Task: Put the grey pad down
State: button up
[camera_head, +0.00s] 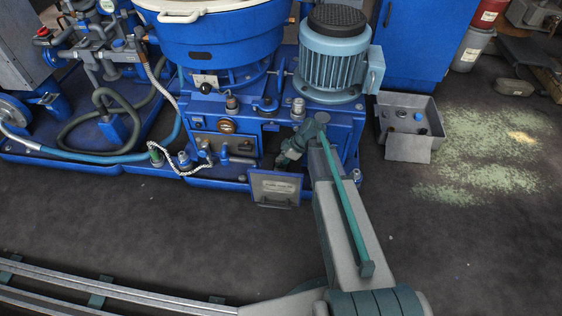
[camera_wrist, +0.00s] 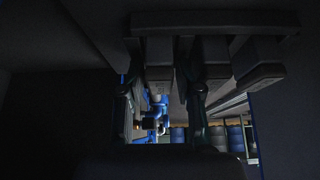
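My gripper (camera_head: 291,152) is low at the front of the blue skid, above a hinged-looking panel (camera_head: 275,188). In the dark wrist view two dark green fingers (camera_wrist: 164,98) stand apart. A grey block (camera_wrist: 160,55), which may be the grey pad, lies in line with the space between them. Similar grey blocks (camera_wrist: 211,60) stand beside it to the right, along a dark bar (camera_wrist: 215,20). I cannot tell whether the fingers touch the first block. The head view shows no pad at my gripper; the arm and shadow hide its fingertips.
A grey box (camera_head: 408,148) with small dark parts stands to the right. Hoses (camera_head: 100,155) run at the left. The dark floor at lower right is clear.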

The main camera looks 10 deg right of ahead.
jog(key=shift+r, duration=0.1)
jog(key=shift+r, duration=0.3)
jog(key=p+v, duration=0.5)
jog(key=v, duration=0.7)
jog(key=shift+r+p, duration=0.25)
jog(key=shift+p, duration=0.05)
